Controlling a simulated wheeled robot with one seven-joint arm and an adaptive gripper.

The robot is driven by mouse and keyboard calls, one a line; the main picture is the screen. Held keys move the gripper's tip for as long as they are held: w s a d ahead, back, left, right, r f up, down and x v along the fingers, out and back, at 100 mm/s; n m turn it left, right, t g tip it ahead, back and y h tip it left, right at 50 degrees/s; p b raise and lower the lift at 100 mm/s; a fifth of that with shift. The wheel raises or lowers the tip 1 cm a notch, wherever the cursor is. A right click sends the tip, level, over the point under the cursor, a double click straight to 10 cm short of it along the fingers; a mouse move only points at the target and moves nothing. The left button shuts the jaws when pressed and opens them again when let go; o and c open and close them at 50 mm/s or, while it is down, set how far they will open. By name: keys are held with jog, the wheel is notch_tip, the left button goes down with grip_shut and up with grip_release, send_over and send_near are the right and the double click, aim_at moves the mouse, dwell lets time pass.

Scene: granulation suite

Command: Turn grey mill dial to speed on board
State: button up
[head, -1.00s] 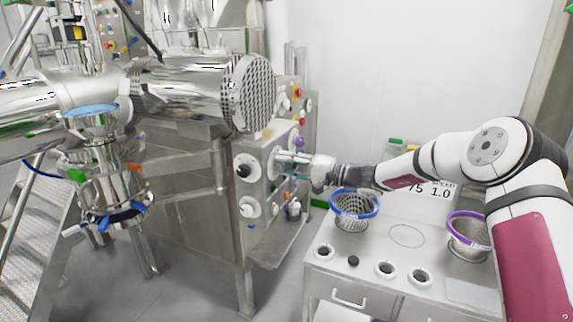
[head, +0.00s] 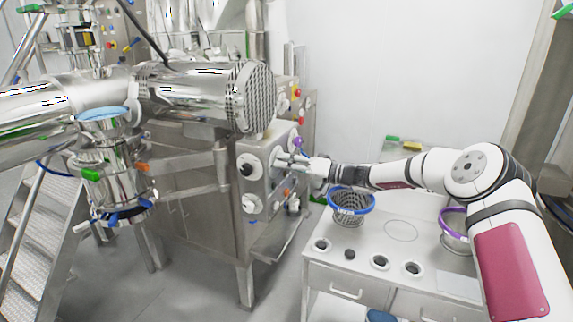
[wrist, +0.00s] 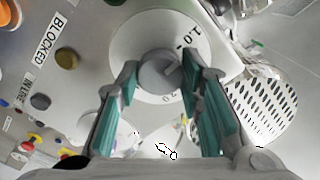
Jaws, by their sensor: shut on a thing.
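The grey mill dial (wrist: 158,72) is a round knob with a pointer line, on a white disc (wrist: 125,40) with printed numbers, "1.0" readable at the upper right. My gripper (wrist: 159,66) has its two teal-padded fingers on either side of the knob, shut on it. In the head view my gripper (head: 290,161) reaches the machine's side panel from the right and hides the dial. The pointer line runs to the upper right of the knob in the wrist view. No speed board is readable now.
Other white dials (head: 249,166) and coloured buttons share the steel panel. A label reading "BLOCKED" (wrist: 48,40) is left of the dial. A steel bench (head: 400,215) with a blue-rimmed basket (head: 351,206) and a purple-rimmed basket (head: 455,232) stands below my arm.

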jog(key=shift+f, duration=0.15)
jog(key=o, duration=1.2)
jog(key=shift+d, duration=0.15)
jog(key=v, duration=1.1)
jog(key=shift+s+d, duration=0.2)
jog(key=shift+d, duration=0.15)
